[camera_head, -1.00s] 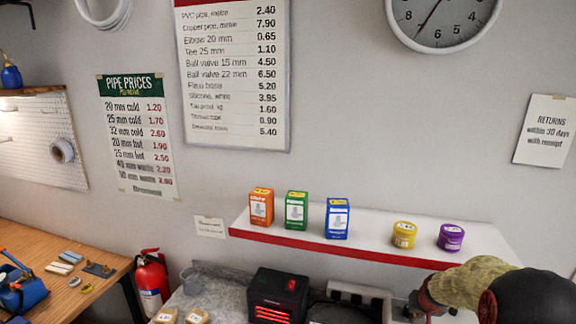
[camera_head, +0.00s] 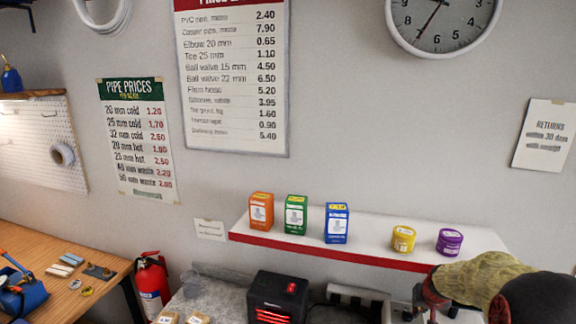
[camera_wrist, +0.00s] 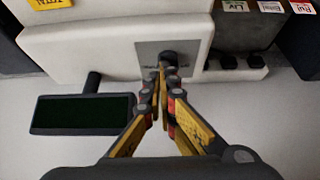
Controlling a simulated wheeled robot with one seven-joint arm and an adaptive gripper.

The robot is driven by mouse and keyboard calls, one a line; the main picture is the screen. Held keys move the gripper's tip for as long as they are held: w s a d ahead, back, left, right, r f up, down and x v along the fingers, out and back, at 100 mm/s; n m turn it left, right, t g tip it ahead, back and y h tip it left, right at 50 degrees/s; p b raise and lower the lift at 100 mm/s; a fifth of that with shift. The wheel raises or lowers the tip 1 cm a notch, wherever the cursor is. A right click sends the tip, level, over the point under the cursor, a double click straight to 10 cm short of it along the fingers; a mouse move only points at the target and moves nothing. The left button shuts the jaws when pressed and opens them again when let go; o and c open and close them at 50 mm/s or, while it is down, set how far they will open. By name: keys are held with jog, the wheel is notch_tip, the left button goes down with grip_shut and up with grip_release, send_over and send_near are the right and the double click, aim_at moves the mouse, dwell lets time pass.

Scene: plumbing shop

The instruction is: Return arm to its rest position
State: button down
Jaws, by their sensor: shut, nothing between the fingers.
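My arm shows at the lower right of the head view, with a yellowish sleeve and a dark joint, in front of the shelf's right end. My gripper (camera_wrist: 163,82) is in the wrist view, its yellow and black fingers brought together at the tips with nothing between them. The fingertips appear in front of a grey plate with a dark round knob on a white machine (camera_wrist: 110,45). I cannot tell whether they touch it.
A white shelf with a red edge (camera_head: 330,254) holds orange, green and blue boxes and two small tubs. Below are a black heater (camera_head: 279,298) and a red extinguisher (camera_head: 152,285). A workbench (camera_head: 60,245) stands left. A dark-screened display (camera_wrist: 82,114) is beside the fingers.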

jog(key=shift+r, duration=0.5)
jog(key=shift+f, duration=0.1)
jog(key=s+a+n+b, duration=0.1)
jog(key=s+a+b, duration=0.4)
jog(key=s, duration=0.7)
jog(key=s+a+r+n+y+b, duration=0.1)
jog(key=s+a+b, duration=0.5)
jog(key=s+a, duration=0.3)
jog(key=s+a+n+b, duration=0.1)
jog(key=s+a+b, duration=0.5)
jog(key=s, duration=1)
jog(key=shift+a+r+y, duration=0.25)
jog(key=shift+a+y, duration=0.05)
jog(key=shift+a, duration=0.7)
